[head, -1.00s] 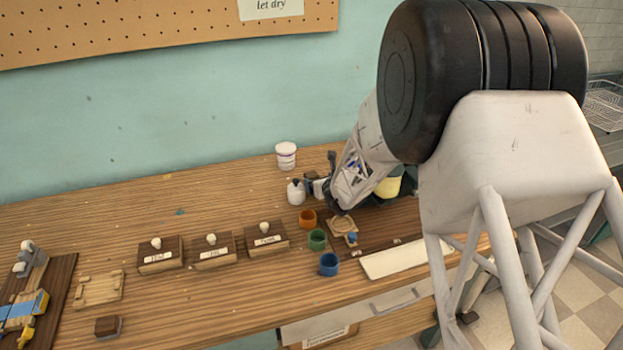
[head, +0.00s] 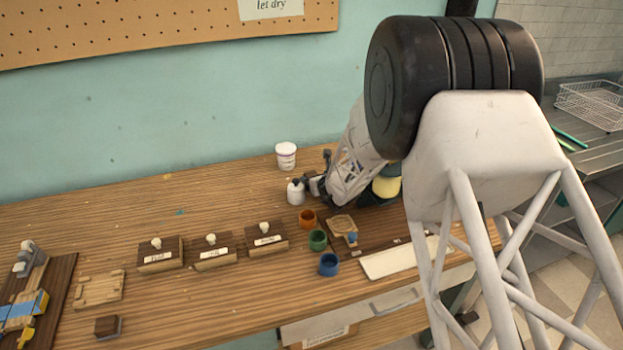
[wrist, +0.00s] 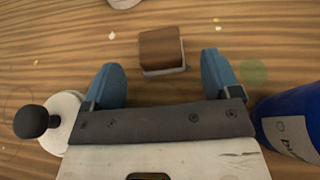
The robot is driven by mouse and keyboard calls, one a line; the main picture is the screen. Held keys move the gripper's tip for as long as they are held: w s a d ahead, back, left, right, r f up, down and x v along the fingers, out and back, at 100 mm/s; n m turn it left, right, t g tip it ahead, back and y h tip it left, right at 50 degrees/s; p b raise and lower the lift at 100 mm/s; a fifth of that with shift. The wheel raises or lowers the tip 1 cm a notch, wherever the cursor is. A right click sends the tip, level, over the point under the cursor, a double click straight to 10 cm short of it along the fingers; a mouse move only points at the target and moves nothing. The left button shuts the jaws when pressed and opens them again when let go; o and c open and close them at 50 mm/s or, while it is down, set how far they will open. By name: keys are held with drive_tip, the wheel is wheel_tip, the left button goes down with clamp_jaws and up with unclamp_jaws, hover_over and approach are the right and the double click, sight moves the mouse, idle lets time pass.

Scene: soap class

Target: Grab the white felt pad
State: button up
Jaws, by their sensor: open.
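In the wrist view a brown wooden block (wrist: 161,47) with a thin pale grey-white layer (wrist: 164,71) under it lies on the table, ahead of and between my fingertips. This pale layer may be the white felt pad; I cannot tell for sure. My gripper (wrist: 160,75) has two blue fingers spread wide, with nothing between them. In the head view my gripper (head: 319,184) is low at the back of the table, beside a white bottle (head: 296,193), and largely seen from behind. I cannot make out that block near it there.
In the wrist view a black-topped white bottle (wrist: 62,122) stands close at left and a blue labelled bottle (wrist: 288,125) close at right. In the head view, a white jar (head: 286,155), small coloured cups (head: 318,240), a white flat piece (head: 390,261) and labelled wooden blocks (head: 214,252) are on the table.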

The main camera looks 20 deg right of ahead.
drive_tip(key=shift+x, duration=1.4)
drive_tip(key=c, duration=1)
drive_tip(key=shift+r, duration=0.1)
drive_tip(key=shift+r, duration=4.95)
